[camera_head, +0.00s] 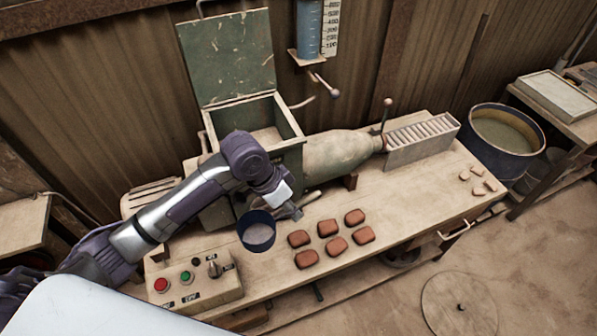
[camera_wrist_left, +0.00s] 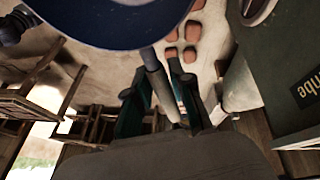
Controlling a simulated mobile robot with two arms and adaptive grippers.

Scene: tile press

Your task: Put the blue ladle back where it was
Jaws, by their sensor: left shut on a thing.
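The blue ladle (camera_head: 257,231) shows in the head view as a round dark-blue cup with pale grey stuff inside, at the front left of the wooden bench. My left gripper (camera_head: 296,211) is just right of the cup, shut on the ladle's handle. In the left wrist view the ladle's blue cup (camera_wrist_left: 110,28) fills the top, and its grey handle (camera_wrist_left: 156,80) runs down between the fingers of the gripper (camera_wrist_left: 165,95). Whether the cup touches the bench cannot be told. My right gripper is not in view.
Several red-brown tiles (camera_head: 327,228) lie on the bench right of the ladle. A control box (camera_head: 196,284) with buttons stands at the front left. Behind is the green press hopper (camera_head: 250,120) with its lid up, and a slotted grey tray (camera_head: 420,140). A dark-blue barrel (camera_head: 505,165) stands at the right.

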